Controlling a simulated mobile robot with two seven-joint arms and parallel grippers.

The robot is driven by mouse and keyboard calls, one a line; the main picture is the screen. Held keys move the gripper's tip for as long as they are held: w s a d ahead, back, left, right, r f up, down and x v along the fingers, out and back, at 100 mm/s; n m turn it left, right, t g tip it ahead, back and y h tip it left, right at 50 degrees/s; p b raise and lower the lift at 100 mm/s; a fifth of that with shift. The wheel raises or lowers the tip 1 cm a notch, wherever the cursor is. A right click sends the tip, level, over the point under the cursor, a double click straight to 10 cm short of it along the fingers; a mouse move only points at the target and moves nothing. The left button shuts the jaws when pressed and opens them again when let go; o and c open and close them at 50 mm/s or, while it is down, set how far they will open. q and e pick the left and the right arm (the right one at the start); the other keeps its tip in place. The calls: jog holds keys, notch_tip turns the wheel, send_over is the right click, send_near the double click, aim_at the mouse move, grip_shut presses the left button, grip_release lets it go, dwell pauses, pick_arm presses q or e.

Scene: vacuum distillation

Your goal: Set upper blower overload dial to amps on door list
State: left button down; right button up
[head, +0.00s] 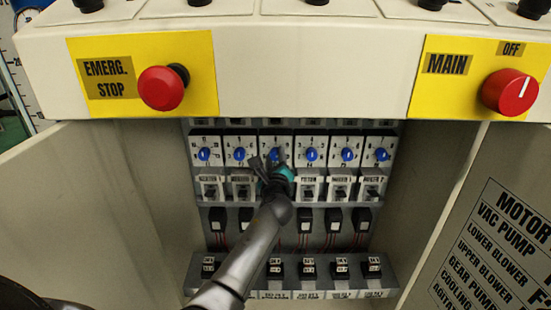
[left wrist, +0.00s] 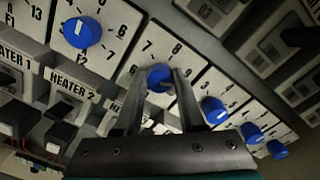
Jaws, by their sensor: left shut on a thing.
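A row of blue overload dials runs across the upper panel inside the cabinet. My left gripper (head: 270,163) reaches up to the third dial from the left (head: 275,155). In the left wrist view its two fingers (left wrist: 158,88) are closed on the sides of this blue dial (left wrist: 159,72), whose scale shows numbers such as 7, 8 and 9. The fingers hide part of the dial and its label, so I cannot read its name or exact setting. The door list (head: 505,245) at right names lower and upper blower; its amps column is out of view. My right gripper is not in view.
A red emergency stop (head: 162,88) and a red main switch (head: 510,92) stick out above the opening. Neighbouring dials (left wrist: 82,32) (left wrist: 214,110) sit close on both sides. Breakers (head: 309,188) line the row below. Cabinet doors flank the opening.

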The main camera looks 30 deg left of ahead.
pick_arm(q)
jog(key=n, duration=0.3)
jog(key=shift+f, duration=0.1)
jog(key=n+b, duration=0.1)
jog(key=n, duration=0.5)
jog(key=shift+n+b, duration=0.3)
jog(key=shift+n, duration=1.1)
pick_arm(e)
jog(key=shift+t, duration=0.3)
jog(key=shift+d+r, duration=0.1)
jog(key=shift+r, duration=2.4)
pick_arm(q)
jog(key=shift+c, duration=2.4)
grip_release()
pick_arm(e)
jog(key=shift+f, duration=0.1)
